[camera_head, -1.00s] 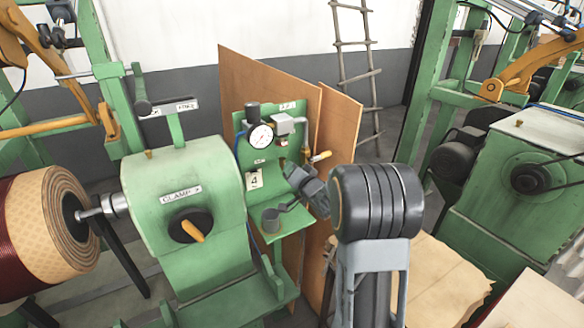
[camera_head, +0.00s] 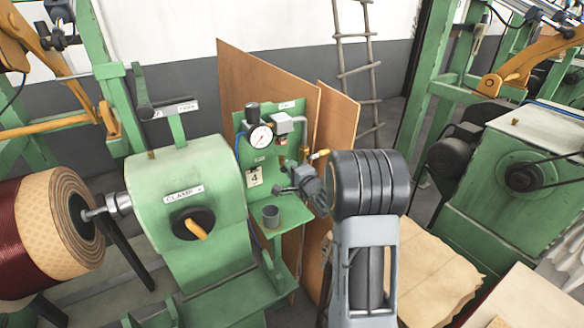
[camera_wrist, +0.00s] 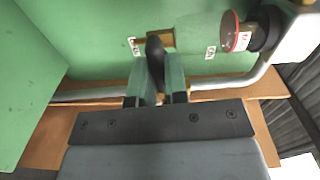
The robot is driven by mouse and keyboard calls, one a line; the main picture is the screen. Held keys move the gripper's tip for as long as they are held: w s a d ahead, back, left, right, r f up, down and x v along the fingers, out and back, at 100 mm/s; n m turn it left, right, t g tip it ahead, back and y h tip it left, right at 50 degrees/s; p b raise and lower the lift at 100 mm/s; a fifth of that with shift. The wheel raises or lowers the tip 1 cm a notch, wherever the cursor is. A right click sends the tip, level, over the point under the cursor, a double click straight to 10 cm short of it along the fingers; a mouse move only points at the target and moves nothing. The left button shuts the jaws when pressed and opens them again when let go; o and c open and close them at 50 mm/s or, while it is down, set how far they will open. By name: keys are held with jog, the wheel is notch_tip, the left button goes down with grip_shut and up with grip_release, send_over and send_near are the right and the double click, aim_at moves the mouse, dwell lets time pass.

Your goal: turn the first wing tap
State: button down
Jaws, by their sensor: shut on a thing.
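My gripper (camera_wrist: 156,88) is shut on a dark, narrow handle (camera_wrist: 155,48) in the wrist view. The handle stands in front of a brass fitting (camera_wrist: 168,38) on the green panel (camera_wrist: 100,40), and I take it for the wing tap. Its lower part is hidden between the fingers. In the head view my gripper (camera_head: 285,189) is at the panel (camera_head: 285,135), above its small shelf. The tap itself is hidden there.
A pressure gauge (camera_head: 261,136) is on the panel above a card marked 4 (camera_head: 255,176). In the wrist view a red round part (camera_wrist: 236,32) and a grey pipe (camera_wrist: 225,82) are close on the right. The green clamp housing (camera_head: 170,200) is left.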

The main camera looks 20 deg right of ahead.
jog(key=shift+m, duration=0.3)
dwell(0.4)
jog(key=c, duration=1.1)
grip_release()
jog(key=shift+c, duration=0.2)
jog(key=s+d+b, duration=0.1)
jog(key=s+b, duration=0.1)
jog(key=s, duration=1.1)
jog(key=shift+s+d, duration=0.3)
jog(key=shift+s, duration=0.05)
